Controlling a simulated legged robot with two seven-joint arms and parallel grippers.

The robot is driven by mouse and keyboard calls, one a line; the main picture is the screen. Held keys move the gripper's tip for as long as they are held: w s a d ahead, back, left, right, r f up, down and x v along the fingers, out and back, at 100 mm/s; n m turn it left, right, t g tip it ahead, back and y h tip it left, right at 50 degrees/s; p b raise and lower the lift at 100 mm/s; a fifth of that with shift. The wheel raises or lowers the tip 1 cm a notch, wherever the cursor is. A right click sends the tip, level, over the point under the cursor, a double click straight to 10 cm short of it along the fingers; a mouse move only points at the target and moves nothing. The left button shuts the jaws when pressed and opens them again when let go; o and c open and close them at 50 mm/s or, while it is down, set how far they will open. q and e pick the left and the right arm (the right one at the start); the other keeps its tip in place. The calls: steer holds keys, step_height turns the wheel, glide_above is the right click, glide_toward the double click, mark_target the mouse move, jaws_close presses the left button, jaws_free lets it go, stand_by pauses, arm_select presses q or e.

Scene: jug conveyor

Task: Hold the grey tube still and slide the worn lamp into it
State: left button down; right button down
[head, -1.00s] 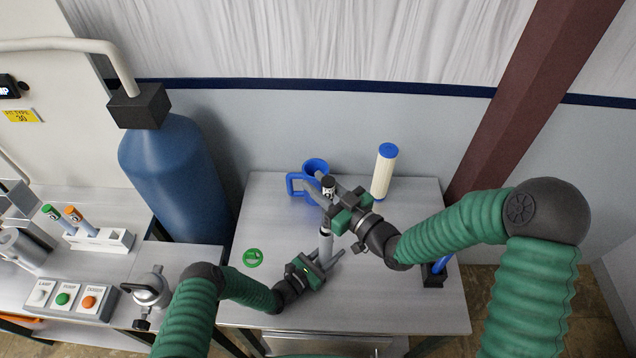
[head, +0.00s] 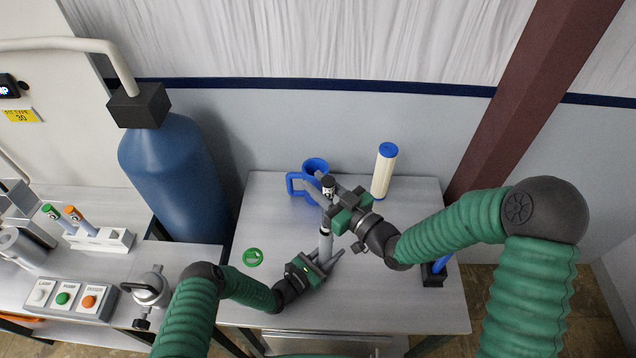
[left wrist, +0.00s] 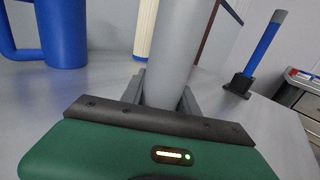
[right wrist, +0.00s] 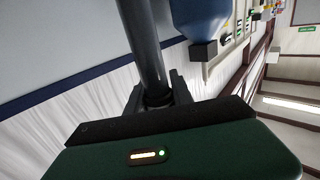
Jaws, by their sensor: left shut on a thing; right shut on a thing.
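The grey tube (head: 325,246) stands upright on the table. My left gripper (head: 325,262) is shut on it low down; in the left wrist view the grey tube (left wrist: 172,55) rises between the fingers. My right gripper (head: 329,199) is shut on the worn lamp (head: 328,183), a dark-topped rod held upright above the tube. In the right wrist view the lamp (right wrist: 147,45) is a dark shaft between the fingers. The lamp's lower end is close to the tube's mouth, but I cannot tell whether it is inside.
A blue jug (head: 314,167) stands behind the grippers, with a cream filter cylinder (head: 385,172) to its right. A green disc (head: 253,257) lies on the table at left. A black holder with a blue rod (head: 433,276) is at the right edge. The table's front right is clear.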

arm_select(q)
steer(key=shift+s+f, duration=0.1)
steer(key=shift+f, duration=0.05)
arm_select(e)
steer(key=shift+f, duration=0.85)
step_height(320, 180, down, 13)
steer(key=shift+f, duration=0.15)
stand_by(4.3)
steer(key=c, duration=1)
jaws_free()
steer(key=shift+c, duration=0.2)
steer(key=v, duration=1.2)
steer(key=shift+f, duration=0.1)
